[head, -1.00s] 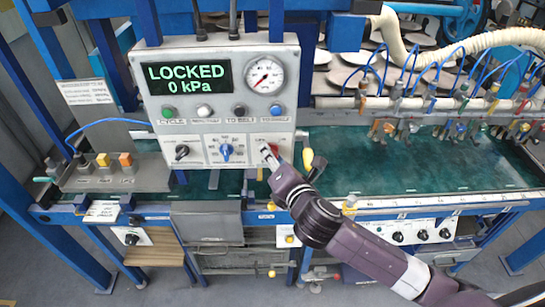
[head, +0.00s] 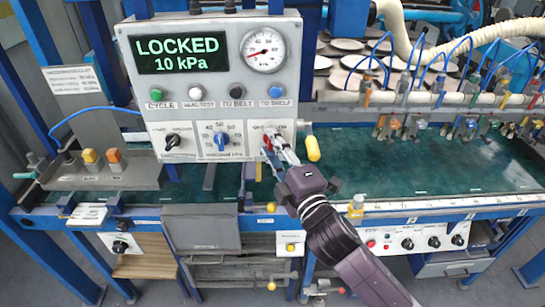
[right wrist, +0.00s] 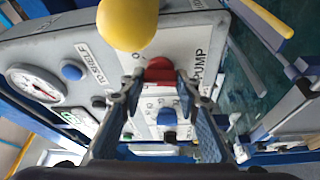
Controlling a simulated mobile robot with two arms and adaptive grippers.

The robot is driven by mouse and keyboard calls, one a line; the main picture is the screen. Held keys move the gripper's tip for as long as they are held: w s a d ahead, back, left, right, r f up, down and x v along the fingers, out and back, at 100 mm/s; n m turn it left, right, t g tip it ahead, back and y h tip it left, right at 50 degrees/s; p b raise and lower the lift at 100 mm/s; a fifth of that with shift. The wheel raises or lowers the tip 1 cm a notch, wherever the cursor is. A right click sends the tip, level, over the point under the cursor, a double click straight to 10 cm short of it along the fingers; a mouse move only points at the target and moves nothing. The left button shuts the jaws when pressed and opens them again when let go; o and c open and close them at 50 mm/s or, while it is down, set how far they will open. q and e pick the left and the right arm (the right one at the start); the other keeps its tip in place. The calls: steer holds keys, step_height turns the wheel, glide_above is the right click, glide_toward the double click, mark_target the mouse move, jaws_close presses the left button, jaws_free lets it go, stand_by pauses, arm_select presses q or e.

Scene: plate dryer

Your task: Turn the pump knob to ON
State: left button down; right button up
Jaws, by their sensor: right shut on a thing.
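The control panel (head: 215,85) has a display reading "LOCKED 10 kPa". The pump knob is red in the right wrist view (right wrist: 160,72), beside a label reading "PUMP". My right gripper (head: 270,145) is at the panel's lower right, and its fingers mostly hide the knob in the head view. In the right wrist view my right gripper (right wrist: 158,88) has its fingertips on both sides of the red knob, shut on it. The exact pointer direction of the knob is hard to tell. My left gripper is not in view.
The blue dial (head: 221,140) and a black knob (head: 173,141) are left of the pump knob. A yellow-ended lever (head: 312,149) sticks out close to my right gripper. A pressure gauge (head: 263,49) and several push buttons are above. A green belt (head: 400,170) lies to the right.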

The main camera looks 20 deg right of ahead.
steer(key=m+b, duration=0.2)
steer(key=m+t+h+b, duration=0.1)
steer(key=m+b, duration=0.1)
steer(key=shift+f+m+t, duration=0.3)
steer(key=shift+f, duration=0.05)
steer(key=shift+r+m+t+h+b, duration=0.1)
steer(key=shift+m+t+h+b, duration=0.35)
steer(key=shift+m+b, duration=1.1)
steer(key=shift+r+m, duration=0.1)
steer(key=shift+m, duration=0.15)
steer(key=o, duration=1.2)
steer(key=shift+c, duration=0.2)
steer(key=v, duration=1.2)
steer(key=shift+a, duration=0.1)
